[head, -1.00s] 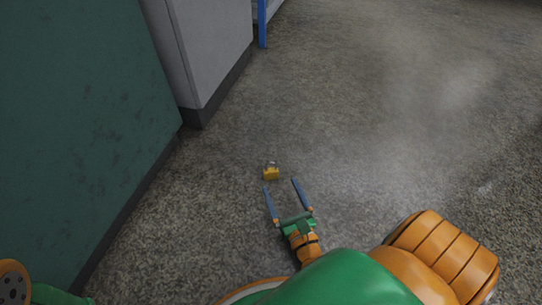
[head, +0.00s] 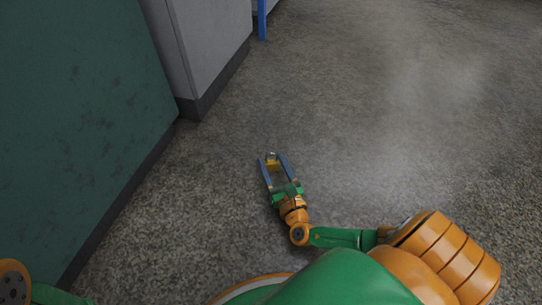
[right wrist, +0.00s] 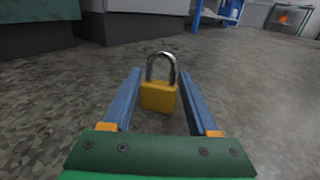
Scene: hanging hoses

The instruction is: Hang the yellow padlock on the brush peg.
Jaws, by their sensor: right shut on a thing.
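The yellow padlock (head: 272,164) has a gold body and a silver shackle. It is upright, with the shackle upward, low over or on the grey floor. My right gripper (head: 273,158) reaches forward along the floor, its two blue fingers one on each side of the padlock, shut on it near the tips. The right wrist view shows the padlock (right wrist: 158,98) between the fingers with the shackle clear above them. Whether its base touches the floor is unclear. My left gripper is out of view. The brush peg does not show in these frames.
A dark green panel (head: 80,110) stands at the left, with a grey cabinet (head: 205,45) behind it. A blue post (head: 262,20) stands at the top. In the right wrist view, a blue rack (right wrist: 215,15) is at the back. The floor to the right is clear.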

